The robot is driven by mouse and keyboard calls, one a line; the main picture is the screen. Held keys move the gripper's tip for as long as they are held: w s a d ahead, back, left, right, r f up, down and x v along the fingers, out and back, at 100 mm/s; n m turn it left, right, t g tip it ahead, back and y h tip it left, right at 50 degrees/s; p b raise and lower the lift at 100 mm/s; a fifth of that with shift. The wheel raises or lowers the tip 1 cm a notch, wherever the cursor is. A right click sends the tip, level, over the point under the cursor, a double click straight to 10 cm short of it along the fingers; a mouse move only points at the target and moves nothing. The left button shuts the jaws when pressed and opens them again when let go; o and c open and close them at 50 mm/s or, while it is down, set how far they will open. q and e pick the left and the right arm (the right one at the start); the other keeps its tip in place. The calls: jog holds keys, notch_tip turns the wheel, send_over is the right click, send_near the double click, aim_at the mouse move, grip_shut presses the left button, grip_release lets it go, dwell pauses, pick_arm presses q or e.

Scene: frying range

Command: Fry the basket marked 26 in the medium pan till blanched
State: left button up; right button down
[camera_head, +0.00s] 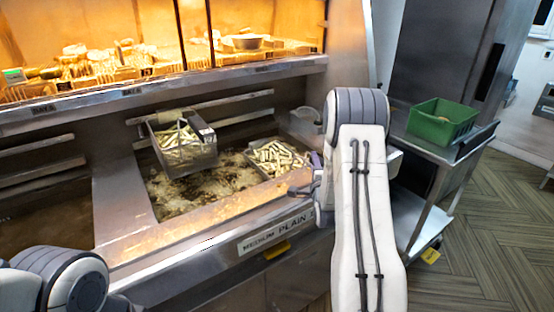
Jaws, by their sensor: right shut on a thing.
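The medium pan (160,206) is a steel vat of bubbling oil, with a "MEDIUM PLAIN" label (262,236) on its front. One basket of pale fries (277,158) sits low in the oil at its right. My right gripper (304,186) is at the pan's front right edge beside this basket, shut on what looks like its handle, largely hidden by my arm. Another basket of fries (190,158) hangs at the back left, above the oil, with a small tag (207,134). I cannot read a number 26 on either. My left arm shows at the lower left, its gripper out of view.
An empty-looking vat (40,205) lies left of the medium pan. A lit shelf (160,80) with food runs behind. A green crate (442,122) stands on a steel cart (415,150) at the right. The floor beyond is clear.

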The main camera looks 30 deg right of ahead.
jog(key=shift+r, duration=0.1)
dwell(0.3)
notch_tip(320, 180, up, 19)
jog(key=p, duration=1.1)
jog(key=shift+p, duration=0.35)
